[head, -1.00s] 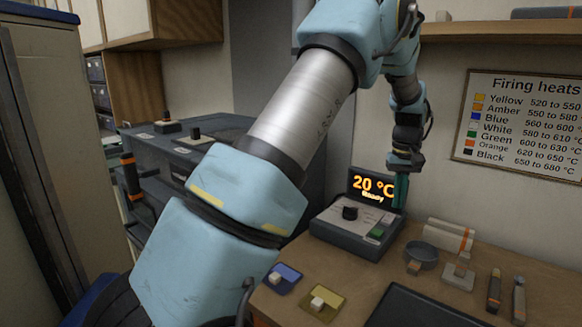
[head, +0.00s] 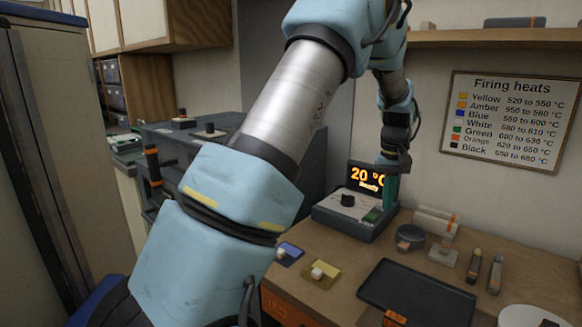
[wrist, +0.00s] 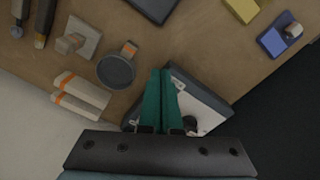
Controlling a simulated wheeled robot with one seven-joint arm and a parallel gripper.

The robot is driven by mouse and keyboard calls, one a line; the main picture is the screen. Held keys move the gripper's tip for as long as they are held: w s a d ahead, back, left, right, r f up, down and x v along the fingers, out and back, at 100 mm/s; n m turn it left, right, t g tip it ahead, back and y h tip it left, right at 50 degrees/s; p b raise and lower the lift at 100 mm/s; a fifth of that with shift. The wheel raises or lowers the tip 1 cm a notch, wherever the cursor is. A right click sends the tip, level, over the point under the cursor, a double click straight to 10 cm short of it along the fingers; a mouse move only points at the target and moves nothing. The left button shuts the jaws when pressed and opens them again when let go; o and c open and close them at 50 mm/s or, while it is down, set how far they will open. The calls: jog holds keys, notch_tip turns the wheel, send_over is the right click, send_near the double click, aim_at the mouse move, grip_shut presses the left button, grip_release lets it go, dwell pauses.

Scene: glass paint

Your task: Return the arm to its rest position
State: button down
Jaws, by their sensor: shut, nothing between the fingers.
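My blue arm crosses the middle of the head view and bends down at the upper right. My gripper (head: 391,190) hangs with its green fingers pointing down, in front of the right side of the controller box (head: 345,218). In the wrist view my gripper (wrist: 163,75) shows its green fingers side by side, shut and empty. The controller box (wrist: 205,97) lies behind and beside the fingers there. Its display (head: 366,178) reads 20 °C and "Ready", partly covered by the gripper. I cannot tell whether the fingertips touch the box.
A shelf (head: 500,34) and chart (head: 508,120) are on the wall.

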jog(key=s+a+t, duration=0.1)
jog(key=s+a, duration=0.3)
jog(key=a, duration=0.9)
jog(key=s+a, duration=0.5)
jog(key=a, duration=0.8)
jog(key=s+a+f, duration=0.1)
jog(key=s+a, duration=0.5)
jog(key=s, duration=0.1)
jog(key=shift+s+n, duration=0.2)
jog(key=shift+n, duration=0.1)
